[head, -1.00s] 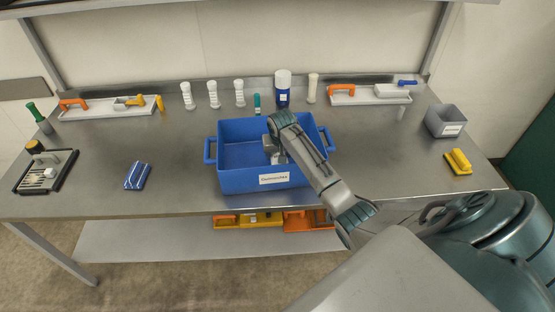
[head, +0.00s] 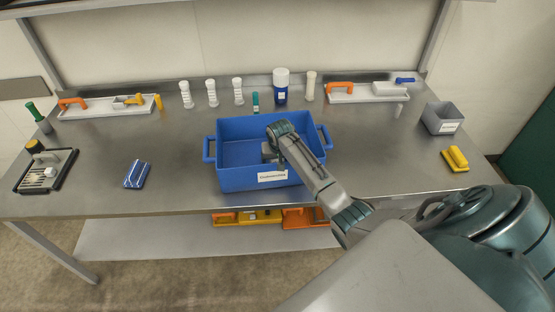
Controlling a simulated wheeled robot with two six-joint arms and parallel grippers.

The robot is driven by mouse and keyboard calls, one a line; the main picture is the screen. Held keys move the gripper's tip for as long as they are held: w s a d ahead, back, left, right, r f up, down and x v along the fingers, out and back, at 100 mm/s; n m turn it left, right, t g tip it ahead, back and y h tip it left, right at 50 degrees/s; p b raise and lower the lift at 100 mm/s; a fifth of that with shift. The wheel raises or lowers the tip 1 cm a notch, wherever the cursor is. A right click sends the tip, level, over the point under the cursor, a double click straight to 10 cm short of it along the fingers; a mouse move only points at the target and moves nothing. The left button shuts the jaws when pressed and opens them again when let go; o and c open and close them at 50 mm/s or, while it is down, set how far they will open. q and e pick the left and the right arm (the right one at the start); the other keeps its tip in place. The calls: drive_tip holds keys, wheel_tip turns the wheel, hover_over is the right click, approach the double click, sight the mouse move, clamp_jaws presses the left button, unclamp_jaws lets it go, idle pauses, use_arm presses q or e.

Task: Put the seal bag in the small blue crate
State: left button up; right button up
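The blue crate (head: 232,180) with side handles and a white front label stands in the middle of the steel table. My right arm reaches over its front right side from the right. My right gripper (head: 271,154) points down inside the crate, mostly hidden by its own wrist, so I cannot tell whether it is open or holds anything. I cannot make out a thing that is surely the seal bag. A blue-and-white striped packet (head: 137,174) lies on the table left of the crate. My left gripper is not in view.
A grey bin (head: 441,118) and a yellow item (head: 455,159) are at the right. White trays (head: 103,106) and several bottles line the back. A black-edged tray (head: 47,171) sits at the far left.

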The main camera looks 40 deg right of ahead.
drive_tip(key=shift+r, duration=0.1)
drive_tip(key=b+v, duration=0.2)
drive_tip(key=v, duration=1)
